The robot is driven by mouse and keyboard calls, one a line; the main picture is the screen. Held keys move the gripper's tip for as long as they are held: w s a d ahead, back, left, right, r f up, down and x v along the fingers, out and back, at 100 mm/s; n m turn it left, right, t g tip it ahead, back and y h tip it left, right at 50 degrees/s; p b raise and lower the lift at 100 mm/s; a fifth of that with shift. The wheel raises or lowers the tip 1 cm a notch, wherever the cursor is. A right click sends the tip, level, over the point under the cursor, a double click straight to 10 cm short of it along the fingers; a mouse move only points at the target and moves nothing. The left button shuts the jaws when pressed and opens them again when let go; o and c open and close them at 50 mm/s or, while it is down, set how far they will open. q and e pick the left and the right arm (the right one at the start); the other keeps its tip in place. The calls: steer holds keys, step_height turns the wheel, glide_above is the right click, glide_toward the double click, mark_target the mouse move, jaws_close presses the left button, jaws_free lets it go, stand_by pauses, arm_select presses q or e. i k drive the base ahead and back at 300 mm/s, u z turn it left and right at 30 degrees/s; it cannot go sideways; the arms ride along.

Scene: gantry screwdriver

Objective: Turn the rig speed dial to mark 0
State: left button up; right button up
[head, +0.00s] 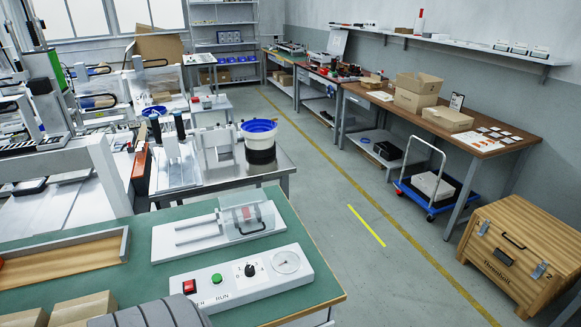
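The rig speed dial appears to be the small black knob (250,270) on a white marked plate, on the sloped white control panel (235,290) at the front of the green bench. Its marks are too small to read, so I cannot tell which mark it points to. A green button (217,278) labelled RUN and a red button (189,286) sit to its left. A round white gauge (286,261) sits to its right. A dark rounded part of my own arm shows at the bottom edge, left of the panel. Neither gripper shows.
Behind the panel stands a white rig (215,230) with rods and a clear cover. A wooden-bottomed tray (70,262) and cardboard boxes (82,309) lie to the left on the green bench (165,280). A wooden crate (525,245) stands on the floor at right.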

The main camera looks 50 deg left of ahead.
mark_target(249, 271)
steer(key=i, duration=2.25)
steer(key=u, duration=3.3)
